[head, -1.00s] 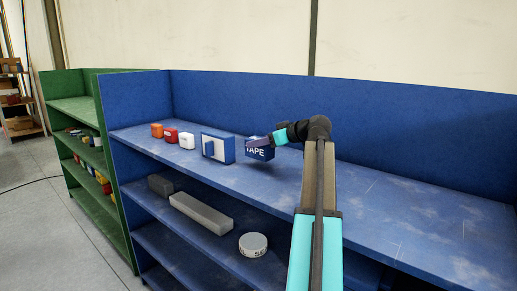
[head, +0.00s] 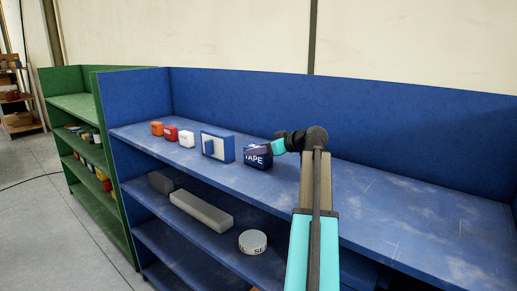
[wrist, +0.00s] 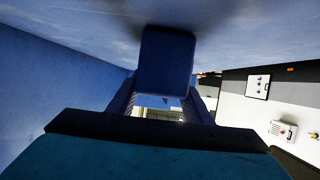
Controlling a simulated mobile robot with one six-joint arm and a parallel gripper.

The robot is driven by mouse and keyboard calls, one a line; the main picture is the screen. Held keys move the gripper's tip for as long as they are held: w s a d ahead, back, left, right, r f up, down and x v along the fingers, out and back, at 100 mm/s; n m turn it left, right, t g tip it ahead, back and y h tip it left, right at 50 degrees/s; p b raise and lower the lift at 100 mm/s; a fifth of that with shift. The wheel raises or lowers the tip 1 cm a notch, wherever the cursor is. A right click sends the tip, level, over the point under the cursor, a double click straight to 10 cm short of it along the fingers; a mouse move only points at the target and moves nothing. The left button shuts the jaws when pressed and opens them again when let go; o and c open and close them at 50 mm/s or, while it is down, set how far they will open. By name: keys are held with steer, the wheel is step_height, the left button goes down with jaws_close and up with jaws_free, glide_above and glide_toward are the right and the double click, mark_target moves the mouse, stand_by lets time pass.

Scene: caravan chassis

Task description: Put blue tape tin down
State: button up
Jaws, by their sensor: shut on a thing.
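The blue tape tin (head: 256,160), a dark blue box lettered "TAPE", is at the top shelf of the blue rack, right of the blue-and-white box. My gripper (head: 268,149) is shut on it from the right. In the wrist view the tin (wrist: 167,62) sits between my two fingers (wrist: 163,103), with a shadow on the shelf surface close by. The tin looks upright and at or very near the shelf top; I cannot tell whether it touches. Its underside is hidden.
A grey bar (head: 201,212) and a round tin (head: 253,242) lie below. The top shelf's right part is clear.

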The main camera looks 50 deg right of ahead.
steer(key=shift+f, duration=0.1)
steer(key=o, duration=1.2)
steer(key=shift+s+d+r, duration=0.1)
steer(key=shift+s+r, duration=0.1)
steer(key=shift+s, duration=0.2)
steer(key=a+b+v, duration=0.1)
steer(key=b+v, duration=0.2)
steer(key=v, duration=0.8)
steer(key=shift+d+r, duration=0.15)
steer(key=shift+d, duration=0.3)
steer(key=shift+o, duration=0.4)
